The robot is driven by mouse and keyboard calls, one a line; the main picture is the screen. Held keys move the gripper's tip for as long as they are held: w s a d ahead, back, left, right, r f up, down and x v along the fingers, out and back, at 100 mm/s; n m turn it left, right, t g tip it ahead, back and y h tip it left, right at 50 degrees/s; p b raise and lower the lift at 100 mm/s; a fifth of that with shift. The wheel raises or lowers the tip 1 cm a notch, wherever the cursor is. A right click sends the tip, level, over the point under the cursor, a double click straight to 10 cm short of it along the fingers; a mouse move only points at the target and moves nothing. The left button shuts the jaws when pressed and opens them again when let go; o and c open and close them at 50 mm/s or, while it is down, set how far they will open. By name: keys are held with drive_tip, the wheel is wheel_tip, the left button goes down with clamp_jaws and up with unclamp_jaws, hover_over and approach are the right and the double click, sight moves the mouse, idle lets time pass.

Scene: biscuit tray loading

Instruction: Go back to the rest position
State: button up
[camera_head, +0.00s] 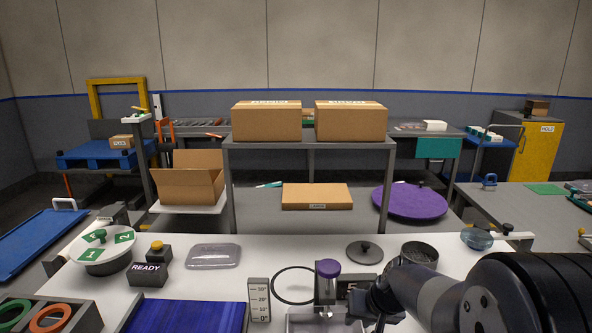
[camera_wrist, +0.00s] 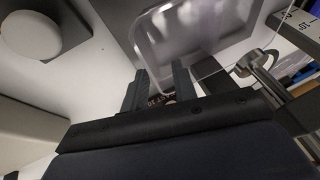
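My gripper (camera_wrist: 160,78) shows in the wrist view with its two dark fingers apart and nothing visible held between them. Its fingertips point toward a clear plastic tray (camera_wrist: 150,22), which lies just beyond them. In the head view my arm reaches in from the lower right. There my gripper (camera_head: 358,305) is low over the front of the white table, close to the clear tray (camera_head: 300,322) and right of a purple-topped metal fixture (camera_head: 328,268). The arm hides part of the table, and the fingertips are hard to make out in the head view.
A scale block (camera_head: 259,298), a black ring (camera_head: 294,285), a dark round lid (camera_head: 365,252) and a mesh cup (camera_head: 420,253) stand near the arm. Left are a clear lidded box (camera_head: 213,256) and a READY button box (camera_head: 149,272). A shelf with cartons (camera_head: 266,122) stands behind.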

drive_tip(key=d, duration=0.3)
drive_tip(key=d+r+b, duration=0.1)
drive_tip(key=d, duration=0.2)
drive_tip(key=d+b, duration=0.1)
drive_tip(key=d, duration=0.3)
drive_tip(key=shift+r, duration=0.15)
wheel_tip(320, 180, up, 6)
drive_tip(key=p, duration=0.4)
